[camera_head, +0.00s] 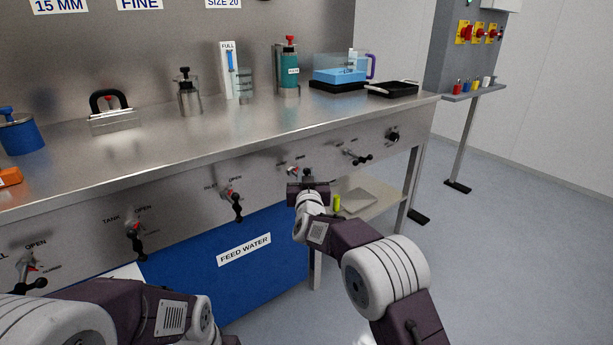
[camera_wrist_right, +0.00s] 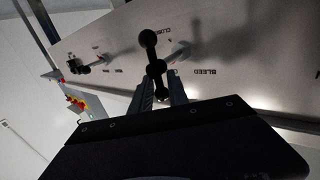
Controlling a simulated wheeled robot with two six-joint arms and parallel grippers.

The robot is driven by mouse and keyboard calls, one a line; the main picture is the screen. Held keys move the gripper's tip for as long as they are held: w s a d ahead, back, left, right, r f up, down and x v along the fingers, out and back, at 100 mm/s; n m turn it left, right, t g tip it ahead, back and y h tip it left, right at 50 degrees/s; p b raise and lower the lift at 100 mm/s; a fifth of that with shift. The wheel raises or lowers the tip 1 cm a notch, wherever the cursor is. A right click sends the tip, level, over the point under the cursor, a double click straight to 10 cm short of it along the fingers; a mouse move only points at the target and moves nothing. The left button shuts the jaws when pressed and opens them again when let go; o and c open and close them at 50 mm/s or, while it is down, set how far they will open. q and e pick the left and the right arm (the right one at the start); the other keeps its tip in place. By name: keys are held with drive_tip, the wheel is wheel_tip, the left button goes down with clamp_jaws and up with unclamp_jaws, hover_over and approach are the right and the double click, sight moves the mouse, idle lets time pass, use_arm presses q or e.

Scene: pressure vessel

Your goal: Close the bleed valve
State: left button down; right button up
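The bleed valve has a black lever handle with ball ends (camera_wrist_right: 155,67), on the steel panel beside the printed word BLEED in the right wrist view. The lever stands out across the view, with the word CLOSED partly seen above it. My right gripper (camera_wrist_right: 160,88) has a finger on each side of the lever's lower part; whether the fingers touch it is not clear. In the head view my right gripper (camera_head: 308,184) is at the panel's right part and hides most of this valve. My left arm shows at the bottom left; its gripper's fingers are not visible.
Several similar valve levers line the panel, including one to the left (camera_head: 235,203) and one to the right (camera_head: 357,156). A black knob (camera_head: 392,135) sits near the right end. The steel worktop (camera_head: 200,135) overhangs the panel. A low shelf (camera_head: 380,190) is behind my right arm.

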clamp_jaws()
drive_tip(key=shift+r+p, duration=0.2)
drive_tip(key=shift+p, duration=0.35)
drive_tip(key=m+g+p, duration=0.1)
drive_tip(key=p, duration=0.1)
drive_tip(key=m+p, duration=0.1)
drive_tip(key=p, duration=0.1)
drive_tip(key=d+m+g+p, duration=0.1)
drive_tip(key=p, duration=0.1)
drive_tip(key=shift+w+m+g+y+p, duration=0.3)
drive_tip(key=shift+y, duration=0.1)
drive_tip(key=shift+w+d+f+m+g+y+p, duration=0.15)
drive_tip(key=shift+f+m+g+y+p, duration=0.3)
drive_tip(key=shift+m+g+y, duration=0.55)
drive_tip(key=shift+w+d+f+m+g+y+p, duration=0.15)
drive_tip(key=shift+f+m+g+y+p, duration=0.4)
drive_tip(key=shift+m+g, duration=0.7)
drive_tip(key=shift+w+d+f+m+g+y+p, duration=0.1)
drive_tip(key=shift+d+f+m+g+y+p, duration=0.2)
drive_tip(key=shift+m+g+y, duration=0.9)
drive_tip(key=shift+a+f+m+t, duration=0.1)
drive_tip(key=shift+m+t, duration=0.15)
drive_tip(key=shift+m, duration=0.1)
